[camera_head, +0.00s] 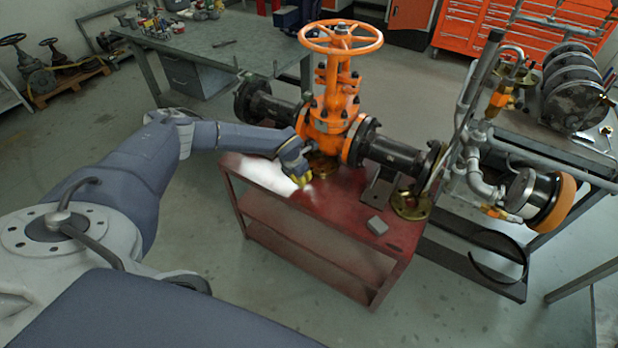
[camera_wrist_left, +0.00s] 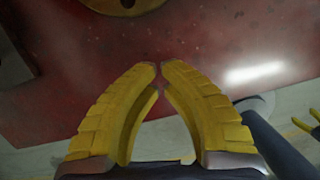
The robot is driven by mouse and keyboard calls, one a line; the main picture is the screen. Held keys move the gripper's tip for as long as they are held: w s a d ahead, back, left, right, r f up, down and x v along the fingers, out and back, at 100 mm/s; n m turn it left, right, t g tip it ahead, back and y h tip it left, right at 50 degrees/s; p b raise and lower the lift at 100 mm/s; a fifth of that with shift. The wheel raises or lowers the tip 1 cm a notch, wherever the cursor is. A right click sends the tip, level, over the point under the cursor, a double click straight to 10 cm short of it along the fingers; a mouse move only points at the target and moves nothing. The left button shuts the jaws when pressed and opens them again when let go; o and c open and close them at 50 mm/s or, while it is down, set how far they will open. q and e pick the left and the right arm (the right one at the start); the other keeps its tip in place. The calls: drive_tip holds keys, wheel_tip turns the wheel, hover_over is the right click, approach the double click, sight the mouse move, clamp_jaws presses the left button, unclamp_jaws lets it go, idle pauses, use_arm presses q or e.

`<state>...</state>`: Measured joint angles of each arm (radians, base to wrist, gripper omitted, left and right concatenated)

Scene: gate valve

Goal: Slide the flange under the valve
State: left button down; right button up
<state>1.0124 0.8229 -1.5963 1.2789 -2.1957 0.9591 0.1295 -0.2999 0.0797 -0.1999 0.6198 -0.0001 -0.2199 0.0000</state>
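A brass-coloured round flange (camera_head: 322,166) lies flat on the red table under the orange valve (camera_head: 330,110); the valve and its pipe hide part of it. I cannot tell how well it is centred. Its edge shows at the top of the left wrist view (camera_wrist_left: 125,5), with a dark hole. My left gripper (camera_head: 303,182) is over the red table just in front of this flange, apart from it. In the left wrist view its yellow fingertips (camera_wrist_left: 161,66) almost meet, with nothing between them. My right gripper is not seen in the head view.
The red table (camera_head: 270,205) bears a second brass flange (camera_head: 412,207) at the right, a grey block (camera_head: 377,226) and a dark bracket (camera_head: 380,188). Dark pipes (camera_head: 395,150) run on either side of the valve. Yellow pieces at the left wrist view's right edge are unclear.

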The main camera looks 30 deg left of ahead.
use_arm(q)
drive_tip(key=w+f, duration=0.2)
drive_tip(key=w, duration=0.1)
drive_tip(key=shift+d+f, duration=0.1)
drive_tip(key=shift+d, duration=0.2)
drive_tip(key=shift+w+d, duration=0.15)
drive_tip(key=shift+w, duration=0.55)
